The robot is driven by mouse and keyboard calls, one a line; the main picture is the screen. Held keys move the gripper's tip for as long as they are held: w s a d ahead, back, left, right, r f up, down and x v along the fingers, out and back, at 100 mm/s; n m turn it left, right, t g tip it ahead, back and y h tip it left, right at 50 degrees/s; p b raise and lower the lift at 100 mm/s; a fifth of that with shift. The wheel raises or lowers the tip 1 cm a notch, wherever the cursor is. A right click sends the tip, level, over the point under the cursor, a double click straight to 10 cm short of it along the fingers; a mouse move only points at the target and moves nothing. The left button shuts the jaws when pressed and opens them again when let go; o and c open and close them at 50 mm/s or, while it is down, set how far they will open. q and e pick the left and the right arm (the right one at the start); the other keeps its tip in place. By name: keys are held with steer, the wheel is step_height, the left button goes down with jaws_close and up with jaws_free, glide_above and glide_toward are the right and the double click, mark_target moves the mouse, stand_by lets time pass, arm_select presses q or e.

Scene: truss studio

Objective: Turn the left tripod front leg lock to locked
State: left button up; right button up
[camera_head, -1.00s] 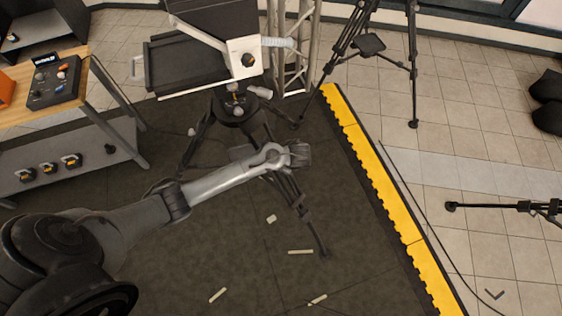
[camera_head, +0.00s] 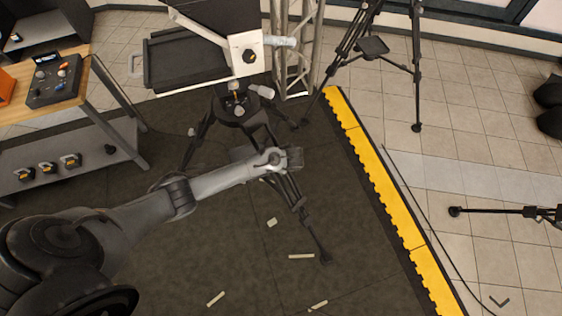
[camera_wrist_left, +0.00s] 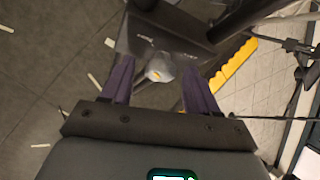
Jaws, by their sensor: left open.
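The left tripod (camera_head: 238,108) stands on the dark mat, with one front leg (camera_head: 306,218) reaching toward the camera. My left gripper (camera_head: 290,158) is at the upper part of that leg and hides some of it. In the left wrist view my left gripper (camera_wrist_left: 158,75) is open, its two purple fingers pointing at a dark bracket (camera_wrist_left: 165,38). A grey lock knob (camera_wrist_left: 160,68) with a yellow mark shows between the fingers. I cannot tell whether the fingers touch it. My right gripper is in neither view.
A monitor and tray rig (camera_head: 185,62) sits above the tripod. A wooden-topped bench (camera_head: 88,78) stands at left. Another tripod (camera_head: 415,80) is at upper right. A yellow mat edge (camera_head: 375,170) runs along the right. Pale tape strips (camera_head: 301,256) lie on the open mat.

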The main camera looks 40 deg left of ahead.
arm_select(q)
steer(key=shift+c, duration=0.4)
steer(key=c, duration=1)
steer(key=shift+o, duration=0.2)
